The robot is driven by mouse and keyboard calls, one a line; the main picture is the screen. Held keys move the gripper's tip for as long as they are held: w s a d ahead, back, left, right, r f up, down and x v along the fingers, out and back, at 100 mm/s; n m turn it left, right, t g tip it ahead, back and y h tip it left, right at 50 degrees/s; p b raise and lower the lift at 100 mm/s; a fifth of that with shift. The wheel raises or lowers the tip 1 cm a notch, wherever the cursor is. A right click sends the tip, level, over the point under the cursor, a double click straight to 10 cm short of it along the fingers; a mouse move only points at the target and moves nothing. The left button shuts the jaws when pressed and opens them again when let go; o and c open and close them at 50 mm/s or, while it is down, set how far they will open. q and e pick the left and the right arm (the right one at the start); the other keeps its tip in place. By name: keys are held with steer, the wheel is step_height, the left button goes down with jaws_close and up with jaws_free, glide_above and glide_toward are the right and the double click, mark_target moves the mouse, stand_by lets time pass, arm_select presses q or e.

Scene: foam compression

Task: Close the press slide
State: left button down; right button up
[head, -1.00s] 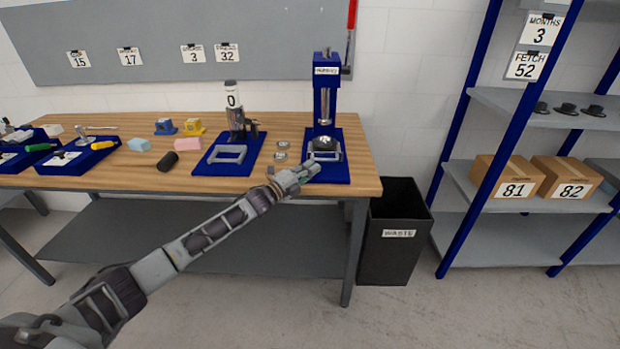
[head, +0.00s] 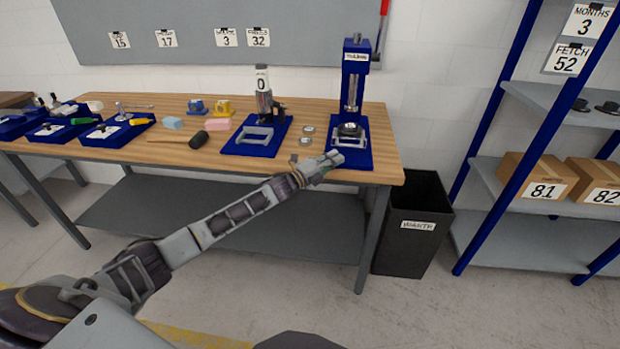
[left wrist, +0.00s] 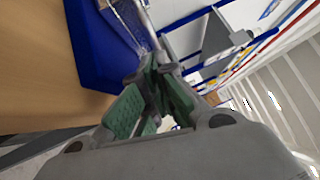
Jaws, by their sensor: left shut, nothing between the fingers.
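The press (head: 355,72) is a blue column with a steel ram, standing on a blue base plate (head: 362,160) at the bench's right end. Its slide (head: 352,141), with a grey U-shaped handle, sits at the front of the base under the ram. My left gripper (head: 335,158) is shut and empty, at the front edge of the base, close to the slide handle. I cannot tell whether they touch. In the left wrist view, the green-padded fingers (left wrist: 152,100) are together beside the blue base (left wrist: 100,50). My right gripper is not in view.
A second blue-based device (head: 262,110) marked 0 stands left of the press, with two small discs (head: 306,134) between them. A mallet, foam blocks and blue trays lie further left. A black waste bin (head: 412,235) stands right of the bench, before a shelf with boxes.

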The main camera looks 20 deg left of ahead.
arm_select(q)
steer(key=shift+s+f, duration=0.2)
steer(key=shift+f, duration=0.1)
steer(key=v, duration=1)
steer(key=shift+s, duration=0.2)
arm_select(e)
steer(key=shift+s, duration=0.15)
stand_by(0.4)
arm_select(q)
steer(key=shift+d+r, duration=0.1)
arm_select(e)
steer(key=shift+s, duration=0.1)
